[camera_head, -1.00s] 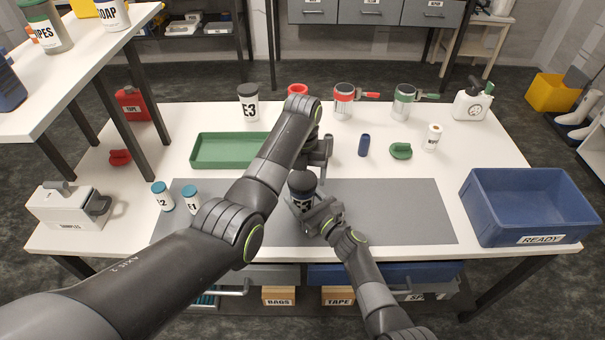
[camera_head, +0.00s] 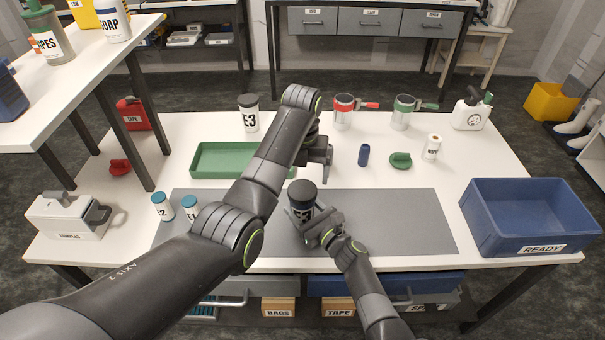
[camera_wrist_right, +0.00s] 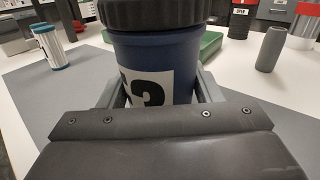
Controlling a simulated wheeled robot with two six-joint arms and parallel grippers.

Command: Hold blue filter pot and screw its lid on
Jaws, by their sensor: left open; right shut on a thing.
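The blue filter pot (camera_wrist_right: 160,70) is a dark blue cylinder with a white label, partly readable as ending in 3. It stands upright over the grey mat (camera_head: 400,220). Its black ribbed lid (camera_wrist_right: 170,12) sits on top, also seen in the head view (camera_head: 301,187); I cannot tell how tight it is. My right gripper (camera_head: 306,216) is shut around the pot's body, with a finger on each side in the right wrist view. My left gripper (camera_head: 325,168) is open, behind and slightly right of the lid in the head view, and apart from it. Its fingertips are partly hidden.
Two teal-capped bottles (camera_head: 162,206) stand at the mat's left. A green tray (camera_head: 225,172), E3 pot (camera_head: 249,113), blue cylinder (camera_head: 364,154) and green lid (camera_head: 400,160) are further back. A blue READY crate (camera_head: 525,240) stands at right. The mat's right side is clear.

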